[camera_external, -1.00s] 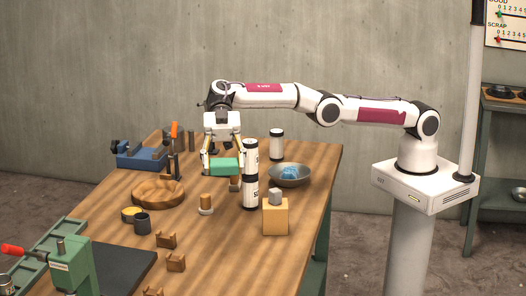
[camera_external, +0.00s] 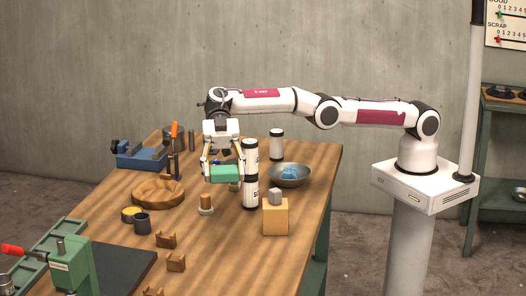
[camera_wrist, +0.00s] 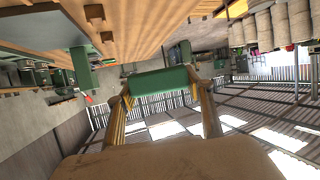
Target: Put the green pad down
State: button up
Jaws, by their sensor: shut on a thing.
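The green pad (camera_external: 225,174) is a small green block held at the tips of my gripper (camera_external: 223,170) above the wooden bench. My gripper's two yellowish fingers are shut on it, one at each end. In the wrist view the green pad (camera_wrist: 160,81) spans between the fingertips (camera_wrist: 161,88). The pad hangs just left of the stacked white cylinders (camera_external: 250,185).
A metal bowl (camera_external: 290,176) with something blue in it sits to the right. A yellow block (camera_external: 275,217) with a grey piece on top stands in front of it. Bare bench (camera_external: 220,240) shows at the front.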

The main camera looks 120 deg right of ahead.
send_over(226, 238)
notch_tip(226, 238, down, 8)
jog(key=shift+r+n+g, duration=0.2)
jog(key=shift+n+g, duration=0.1)
jog(key=shift+g, duration=0.1)
dwell(0.9)
jog(key=shift+f, duration=3.15)
jog(key=shift+f, duration=1.85)
jog(key=shift+f, duration=0.5)
